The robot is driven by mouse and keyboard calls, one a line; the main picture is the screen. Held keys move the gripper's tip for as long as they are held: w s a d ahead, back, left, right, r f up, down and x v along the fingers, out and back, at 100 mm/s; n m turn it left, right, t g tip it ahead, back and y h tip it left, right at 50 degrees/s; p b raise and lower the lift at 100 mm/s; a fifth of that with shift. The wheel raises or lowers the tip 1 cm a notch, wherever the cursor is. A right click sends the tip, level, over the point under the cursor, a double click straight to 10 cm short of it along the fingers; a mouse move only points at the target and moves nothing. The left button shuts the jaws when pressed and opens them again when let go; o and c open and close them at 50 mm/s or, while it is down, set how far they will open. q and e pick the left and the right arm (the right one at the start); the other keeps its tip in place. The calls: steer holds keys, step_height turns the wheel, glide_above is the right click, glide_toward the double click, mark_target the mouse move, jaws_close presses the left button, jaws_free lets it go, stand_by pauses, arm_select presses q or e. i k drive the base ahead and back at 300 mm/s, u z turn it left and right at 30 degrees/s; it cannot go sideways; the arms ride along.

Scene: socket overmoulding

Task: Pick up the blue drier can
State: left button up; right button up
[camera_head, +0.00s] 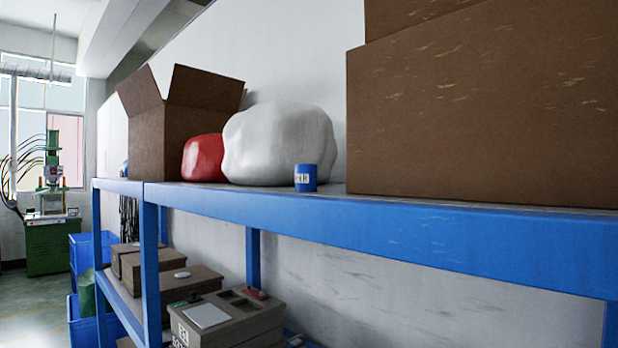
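A small blue can (306,178) with a white label stands upright on the upper deck of the blue shelf (400,225), close to its front edge. It is just in front of the right end of a large white sack (280,145). Neither of my grippers shows in the head view, so I cannot see whether they are open or shut.
A big brown carton (480,110) stands right of the can, with a gap between. A red sack (203,157) and an open carton (178,125) are to the left. Boxes (228,318) fill the lower shelf. A green machine (50,215) stands far left.

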mark_target(306, 175)
steer(key=i, duration=0.1)
steer(key=z, duration=2.45)
steer(key=k, duration=2.6)
steer(key=u, duration=1.9)
steer(key=i, duration=1)
